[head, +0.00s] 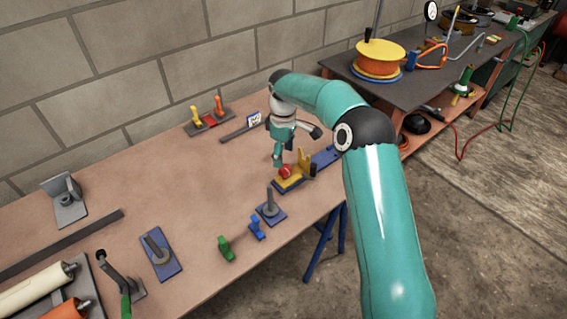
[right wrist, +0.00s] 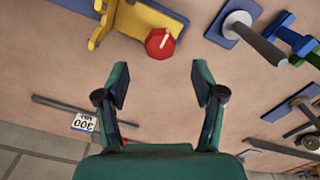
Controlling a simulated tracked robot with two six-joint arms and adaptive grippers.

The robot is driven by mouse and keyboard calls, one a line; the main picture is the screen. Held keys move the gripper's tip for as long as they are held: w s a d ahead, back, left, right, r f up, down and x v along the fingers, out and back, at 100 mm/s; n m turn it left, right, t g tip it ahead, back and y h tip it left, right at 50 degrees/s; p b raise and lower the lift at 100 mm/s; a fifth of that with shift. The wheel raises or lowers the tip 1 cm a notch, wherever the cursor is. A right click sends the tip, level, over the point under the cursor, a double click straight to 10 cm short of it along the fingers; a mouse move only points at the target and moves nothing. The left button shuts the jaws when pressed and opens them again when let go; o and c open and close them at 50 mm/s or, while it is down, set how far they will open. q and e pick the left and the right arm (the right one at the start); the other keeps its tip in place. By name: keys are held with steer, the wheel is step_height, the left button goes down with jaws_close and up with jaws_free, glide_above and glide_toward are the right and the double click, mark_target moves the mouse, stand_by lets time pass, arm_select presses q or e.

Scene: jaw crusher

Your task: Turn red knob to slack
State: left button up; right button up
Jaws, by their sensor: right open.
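The red knob (head: 285,171) sits on a yellow fixture (head: 289,184) on the workbench. In the right wrist view the knob (right wrist: 160,43) is round with a pale pointer mark, beside the yellow bracket (right wrist: 120,18). My right gripper (head: 278,160) is above the bench, close to the knob in the head view. In the right wrist view the two fingers of my right gripper (right wrist: 160,82) are spread with nothing between them. The knob lies beyond the fingertips, in line with the gap, and is apart from them. My left gripper is not in view.
A blue post base (head: 271,213), small blue and green pieces (head: 226,248) and another blue base (head: 161,258) stand nearby on the bench. A dark bar with a white "300" label (right wrist: 83,122) lies behind. A rack of yellow and orange levers (head: 209,123) stands near the wall.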

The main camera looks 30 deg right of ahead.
step_height(320, 180, up, 6)
stand_by(0.7)
